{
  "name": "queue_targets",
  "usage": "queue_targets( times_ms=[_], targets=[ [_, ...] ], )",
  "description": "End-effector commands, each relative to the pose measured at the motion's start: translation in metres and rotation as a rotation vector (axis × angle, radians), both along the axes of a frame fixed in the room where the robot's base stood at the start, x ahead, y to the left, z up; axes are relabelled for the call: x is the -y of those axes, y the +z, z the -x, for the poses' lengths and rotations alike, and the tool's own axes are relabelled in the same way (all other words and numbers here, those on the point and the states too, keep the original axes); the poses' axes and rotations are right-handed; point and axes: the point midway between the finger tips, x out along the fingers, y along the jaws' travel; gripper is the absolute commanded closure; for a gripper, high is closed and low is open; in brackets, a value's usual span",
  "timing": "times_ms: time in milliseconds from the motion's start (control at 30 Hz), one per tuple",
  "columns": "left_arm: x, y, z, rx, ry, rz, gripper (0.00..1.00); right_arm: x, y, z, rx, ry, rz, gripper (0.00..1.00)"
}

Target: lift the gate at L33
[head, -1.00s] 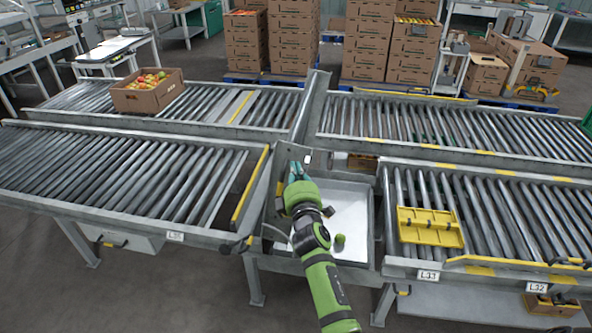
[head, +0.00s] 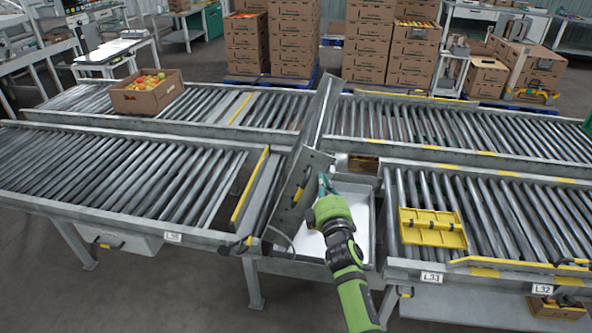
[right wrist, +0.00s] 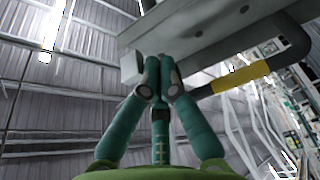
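The gate is a long grey metal flap (head: 322,118) in the gap left of the L33 label (head: 431,278). In the head view it stands raised at a steep tilt, with its near end plate (head: 309,176) towards me. My right gripper (head: 325,184) is at the right side of this end plate. In the right wrist view its teal fingers (right wrist: 160,72) are together, with their tips at the grey metal (right wrist: 205,40). A black handle with a yellow band (right wrist: 240,78) runs just right of the fingers. I cannot tell whether the tips touch the metal. My left gripper is out of view.
Roller conveyors lie on both sides: one left with label L35 (head: 173,238), one right with a yellow tray (head: 432,236) on it. A pale tray (head: 362,205) fills the gap below my right arm.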

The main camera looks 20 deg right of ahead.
Motion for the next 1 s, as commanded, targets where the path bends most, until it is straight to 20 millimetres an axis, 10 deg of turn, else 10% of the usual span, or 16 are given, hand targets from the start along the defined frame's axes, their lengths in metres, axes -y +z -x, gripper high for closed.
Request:
queue_targets(
  times_ms=[267, 1000],
  targets=[
    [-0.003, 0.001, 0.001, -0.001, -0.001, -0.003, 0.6, 0.0, 0.007, 0.004, 0.014, -0.002, 0.007, 1.0],
    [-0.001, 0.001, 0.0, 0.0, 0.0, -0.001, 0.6, -0.034, -0.013, 0.111, -0.001, 0.002, 0.003, 1.0]
  ],
)
